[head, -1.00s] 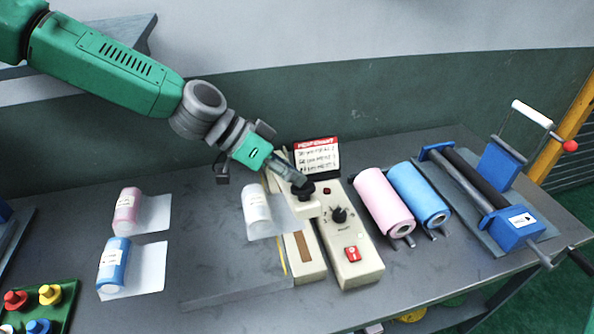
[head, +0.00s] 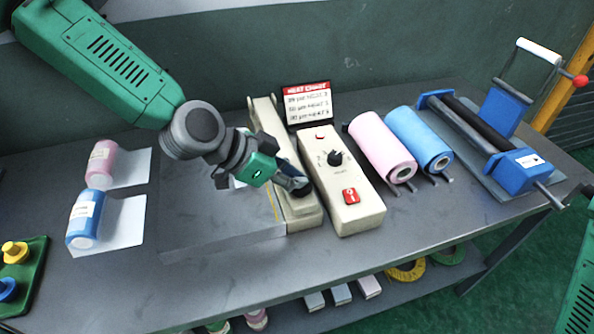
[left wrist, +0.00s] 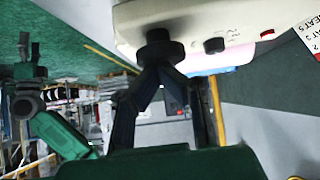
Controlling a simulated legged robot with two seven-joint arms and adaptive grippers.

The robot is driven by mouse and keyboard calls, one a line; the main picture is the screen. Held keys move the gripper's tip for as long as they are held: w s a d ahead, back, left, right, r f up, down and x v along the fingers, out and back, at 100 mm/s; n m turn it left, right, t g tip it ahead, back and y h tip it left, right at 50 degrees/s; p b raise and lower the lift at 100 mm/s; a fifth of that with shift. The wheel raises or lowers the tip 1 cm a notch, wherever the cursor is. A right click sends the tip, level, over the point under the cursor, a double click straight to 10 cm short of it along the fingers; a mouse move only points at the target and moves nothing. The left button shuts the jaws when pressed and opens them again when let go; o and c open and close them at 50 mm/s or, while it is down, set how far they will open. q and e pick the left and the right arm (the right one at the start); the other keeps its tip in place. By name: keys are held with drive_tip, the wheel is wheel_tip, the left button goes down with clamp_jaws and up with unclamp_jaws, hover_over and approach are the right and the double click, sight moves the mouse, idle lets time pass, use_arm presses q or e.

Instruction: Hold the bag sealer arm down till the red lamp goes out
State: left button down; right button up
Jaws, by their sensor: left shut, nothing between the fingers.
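The bag sealer (head: 343,180) is a cream box with a dial, a red switch (head: 350,196) and a small lamp (head: 320,136) that looks dark red; I cannot tell if it is lit. Its long cream arm (head: 268,118) runs beside it on the left. My left gripper (head: 298,187) is shut and empty, its fingertips over the arm's front end. In the left wrist view, the closed fingers (left wrist: 157,72) meet the black knob (left wrist: 158,42), apparently touching it. The gripper mostly hides the arm's front, so how far down it is cannot be told.
A heat chart (head: 306,102) stands behind the sealer. Pink (head: 382,152) and blue (head: 420,140) rolls and a blue roller device (head: 515,170) are to the right. Pink (head: 102,163) and blue (head: 86,218) packs lie left. The table front is clear.

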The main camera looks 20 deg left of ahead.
sight(295, 192)
use_arm(q)
drive_tip(key=shift+s+a+f, duration=0.2)
drive_tip(key=shift+s+f, duration=0.1)
drive_tip(key=shift+f, duration=0.3)
drive_tip(key=shift+s+a+f, duration=0.15)
drive_tip(key=shift+s+f, duration=0.15)
drive_tip(key=shift+f, duration=0.25)
drive_tip(key=shift+s+d, duration=0.15)
drive_tip(key=shift+s, duration=0.05)
drive_tip(key=shift+d+f, duration=0.15)
drive_tip(key=shift+d, duration=0.15)
drive_tip(key=shift+w+d+f+g, duration=0.1)
drive_tip(key=shift+w+d+g, duration=0.1)
drive_tip(key=shift+w+g, duration=0.1)
use_arm(e)
drive_tip(key=shift+d+f, duration=0.4)
drive_tip(key=shift+f, duration=0.1)
use_arm(q)
drive_tip(key=shift+s+a, duration=0.1)
drive_tip(key=shift+a, duration=0.25)
use_arm(e)
drive_tip(key=shift+a, duration=0.2)
use_arm(q)
drive_tip(key=shift+w+a+r, duration=0.2)
drive_tip(key=shift+a, duration=0.1)
use_arm(e)
drive_tip(key=shift+a+r, duration=0.25)
drive_tip(key=shift+a, duration=0.2)
use_arm(q)
drive_tip(key=shift+d+r, duration=0.1)
